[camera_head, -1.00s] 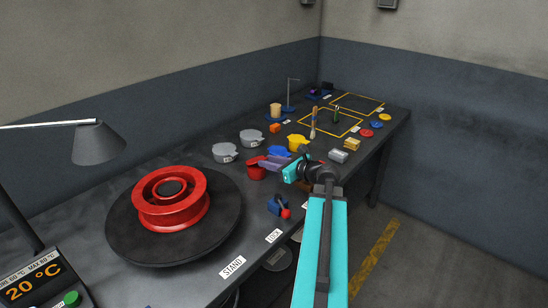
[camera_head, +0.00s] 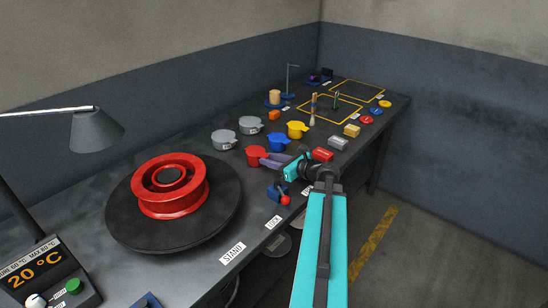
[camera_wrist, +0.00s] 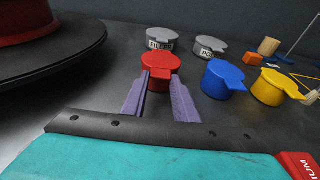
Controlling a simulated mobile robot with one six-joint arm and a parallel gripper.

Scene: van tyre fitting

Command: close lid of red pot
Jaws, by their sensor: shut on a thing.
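The red pot (camera_head: 257,157) stands on the dark bench, left of the blue pot. In the wrist view the red pot (camera_wrist: 158,72) is straight ahead with its round red lid on top, lying about level. A red tab points toward me between my purple fingers. My gripper (camera_head: 270,161) reaches the pot from the right in the head view. In the wrist view my gripper (camera_wrist: 160,80) has one finger on each side of the tab and is shut on the pot's lid. The fingers hide part of the pot's front, and the rim seam is too small to judge.
The blue pot (camera_head: 279,142) and yellow pot (camera_head: 297,130) stand close by to the right. Two grey pots (camera_head: 224,139) (camera_head: 250,125) are behind. A red box (camera_head: 322,154), a red-knobbed lever (camera_head: 285,200) and a large wheel (camera_head: 172,190) flank the arm.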

